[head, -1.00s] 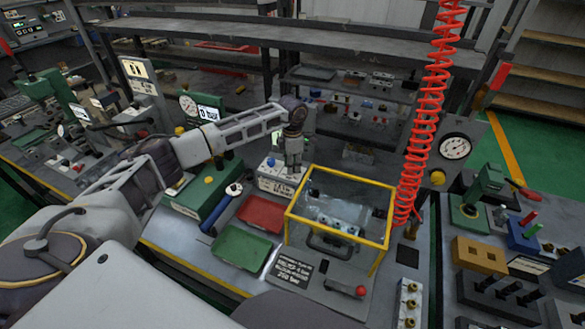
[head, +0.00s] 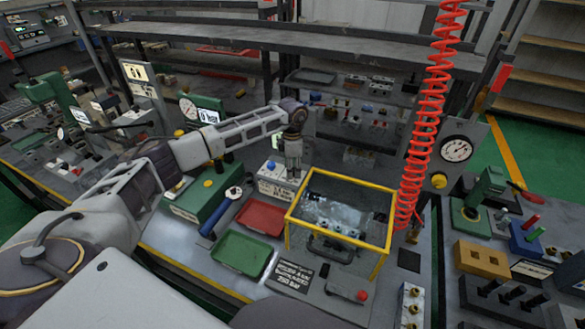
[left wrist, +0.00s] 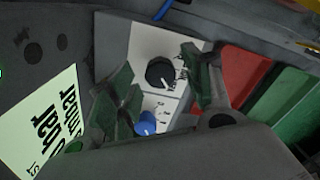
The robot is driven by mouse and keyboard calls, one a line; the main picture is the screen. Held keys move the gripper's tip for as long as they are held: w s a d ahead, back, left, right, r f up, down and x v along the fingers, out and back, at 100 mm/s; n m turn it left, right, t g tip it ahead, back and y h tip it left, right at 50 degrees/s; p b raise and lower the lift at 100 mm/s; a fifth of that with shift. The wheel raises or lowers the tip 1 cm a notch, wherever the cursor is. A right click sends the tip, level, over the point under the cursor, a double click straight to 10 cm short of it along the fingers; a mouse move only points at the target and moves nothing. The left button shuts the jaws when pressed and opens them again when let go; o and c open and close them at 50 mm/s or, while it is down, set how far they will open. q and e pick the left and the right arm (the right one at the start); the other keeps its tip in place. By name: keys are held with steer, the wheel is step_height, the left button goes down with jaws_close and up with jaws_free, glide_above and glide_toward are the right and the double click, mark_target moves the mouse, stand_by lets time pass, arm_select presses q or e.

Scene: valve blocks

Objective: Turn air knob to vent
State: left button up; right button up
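The pale control box (head: 275,186) stands behind the red tray, with a blue knob (head: 271,164) on top. In the left wrist view its white panel (left wrist: 143,45) carries a round black knob (left wrist: 160,73) with a white pointer mark, and the blue knob (left wrist: 147,123). I cannot read the panel's small labels, so which knob is the air knob is not certain. My left gripper (head: 292,168) is over the box's right part. In the wrist view its green fingers (left wrist: 160,82) are apart, on either side of the black knob, with nothing gripped. My right gripper is not in view.
The yellow-framed clear enclosure (head: 340,216) stands close right of my left gripper. A red tray (head: 262,216) and green tray (head: 243,253) lie in front. A green unit (head: 208,192) is left of the box. A red coiled hose (head: 418,130) hangs at right.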

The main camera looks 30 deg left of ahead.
arm_select(q)
step_height(320, 180, up, 12)
stand_by(1.1)
steer(key=shift+f, duration=0.1)
stand_by(0.4)
